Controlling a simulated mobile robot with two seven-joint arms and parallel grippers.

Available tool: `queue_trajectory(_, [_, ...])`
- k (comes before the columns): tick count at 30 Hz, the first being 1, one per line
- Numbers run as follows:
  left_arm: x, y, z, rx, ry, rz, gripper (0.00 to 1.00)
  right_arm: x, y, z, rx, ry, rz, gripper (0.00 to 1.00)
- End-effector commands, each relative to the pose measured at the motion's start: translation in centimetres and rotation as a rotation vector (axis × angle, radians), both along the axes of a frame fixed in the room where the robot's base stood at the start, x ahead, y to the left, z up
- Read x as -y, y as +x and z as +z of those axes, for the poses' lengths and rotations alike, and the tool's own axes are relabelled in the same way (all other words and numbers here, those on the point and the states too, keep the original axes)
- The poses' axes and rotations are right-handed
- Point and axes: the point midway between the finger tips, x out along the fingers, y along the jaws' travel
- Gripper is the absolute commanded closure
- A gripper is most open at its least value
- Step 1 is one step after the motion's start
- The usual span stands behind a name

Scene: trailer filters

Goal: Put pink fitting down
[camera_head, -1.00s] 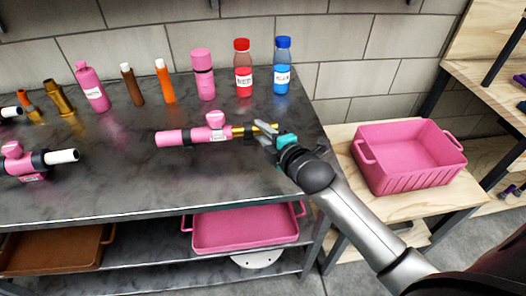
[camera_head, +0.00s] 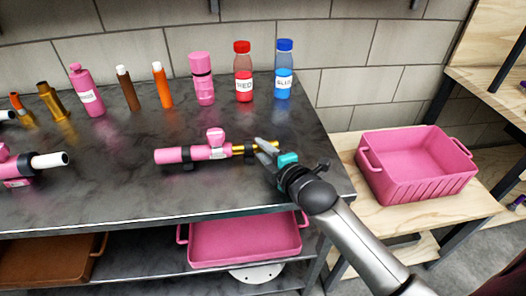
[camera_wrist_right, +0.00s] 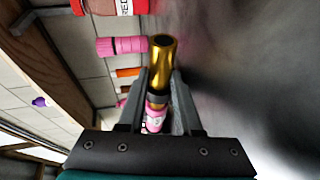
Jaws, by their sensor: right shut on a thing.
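The pink fitting (camera_head: 207,152) is a pink tube with a pink knob on top, dark rings and a gold end piece. My right gripper (camera_head: 266,149) is shut on its gold end, at the right. The fitting lies level, low over the dark worktop (camera_head: 120,190); I cannot tell whether it touches it. In the right wrist view, the gold tube (camera_wrist_right: 162,55) stands between the fingers with the pink part (camera_wrist_right: 155,118) behind it. My left gripper is not in view.
A second pink fitting (camera_head: 18,180) with a white end lies at the left. Several bottles and tubes line the back, including a red bottle (camera_head: 243,72) and a blue one (camera_head: 283,70). A pink crate (camera_head: 417,190) stands on a wooden table at right. The worktop's front middle is clear.

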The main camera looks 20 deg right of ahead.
Motion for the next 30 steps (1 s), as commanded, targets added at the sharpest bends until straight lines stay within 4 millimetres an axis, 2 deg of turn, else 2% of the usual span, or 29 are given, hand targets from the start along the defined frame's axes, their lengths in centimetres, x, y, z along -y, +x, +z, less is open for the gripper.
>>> queue_trajectory(3, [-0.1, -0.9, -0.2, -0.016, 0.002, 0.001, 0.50, 0.0, 0.0, -0.2, 0.002, 0.002, -0.001, 1.00])
queue_trajectory(4, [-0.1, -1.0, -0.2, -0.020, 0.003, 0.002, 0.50, 0.0, 0.0, -0.4, -0.001, 0.000, -0.001, 0.66])
queue_trajectory(7, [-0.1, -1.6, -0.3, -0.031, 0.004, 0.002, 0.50, 0.0, 0.0, -0.3, -0.001, 0.000, -0.001, 0.54])
queue_trajectory(17, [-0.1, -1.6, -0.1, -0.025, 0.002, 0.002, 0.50, 0.0, 0.0, 0.0, 0.000, 0.000, 0.000, 0.54])
queue_trajectory(23, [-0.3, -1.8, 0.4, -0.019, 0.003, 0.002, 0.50, 0.2, -2.1, 0.5, -0.004, 0.000, 0.000, 0.54])
queue_trajectory(30, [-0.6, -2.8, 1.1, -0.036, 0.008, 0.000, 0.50, 0.5, -5.7, 1.5, -0.004, -0.001, 0.001, 0.54])
